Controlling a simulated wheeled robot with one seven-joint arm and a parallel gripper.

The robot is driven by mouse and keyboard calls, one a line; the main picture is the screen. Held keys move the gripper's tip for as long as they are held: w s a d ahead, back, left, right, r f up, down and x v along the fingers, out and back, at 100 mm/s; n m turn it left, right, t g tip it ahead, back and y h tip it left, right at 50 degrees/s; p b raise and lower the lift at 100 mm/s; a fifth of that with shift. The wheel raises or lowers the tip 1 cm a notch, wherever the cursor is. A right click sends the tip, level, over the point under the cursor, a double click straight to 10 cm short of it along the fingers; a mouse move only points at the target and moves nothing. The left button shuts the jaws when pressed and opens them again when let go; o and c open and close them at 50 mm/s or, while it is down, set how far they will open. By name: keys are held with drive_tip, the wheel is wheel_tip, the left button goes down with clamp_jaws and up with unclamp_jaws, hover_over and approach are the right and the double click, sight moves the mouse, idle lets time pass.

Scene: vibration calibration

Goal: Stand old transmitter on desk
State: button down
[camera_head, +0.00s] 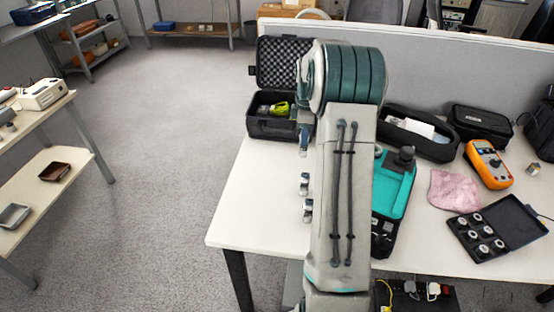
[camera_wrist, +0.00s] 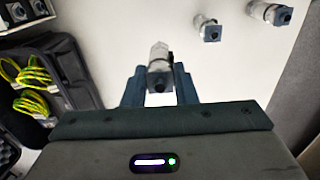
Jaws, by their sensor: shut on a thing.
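My gripper (camera_wrist: 160,88) is shut on a small silver transmitter (camera_wrist: 159,54) with a dark square end. The dark end faces the wrist camera between the two fingers. Whether this transmitter touches the desk cannot be told. In the head view, my gripper (camera_head: 304,138) is mostly hidden by my arm and is over the desk's left part, beside the open case. Two similar transmitters are on the white desk (camera_head: 245,200) at its left; the nearer (camera_head: 308,209) and farther (camera_head: 304,184) show there. In the wrist view two transmitters (camera_wrist: 206,27) (camera_wrist: 270,13) are at upper right.
An open black case (camera_head: 270,128) with yellow-green cables (camera_wrist: 30,90) stands close to my gripper. The desk's front left is clear.

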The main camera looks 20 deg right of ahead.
drive_tip(key=shift+w+a+f+p, duration=0.2)
drive_tip(key=shift+w+a+f, duration=0.9)
drive_tip(key=shift+f, duration=0.45)
drive_tip(key=shift+w+a+f+p, duration=0.2)
drive_tip(key=shift+w+a+f, duration=0.9)
drive_tip(key=shift+f, duration=0.5)
drive_tip(key=shift+w+a+f+p, duration=0.2)
drive_tip(key=shift+w+a+f, duration=0.85)
drive_tip(key=shift+f, duration=0.5)
drive_tip(key=shift+f, duration=0.1)
drive_tip(key=c, duration=1.2)
unclamp_jaws()
drive_tip(key=shift+o, duration=0.2)
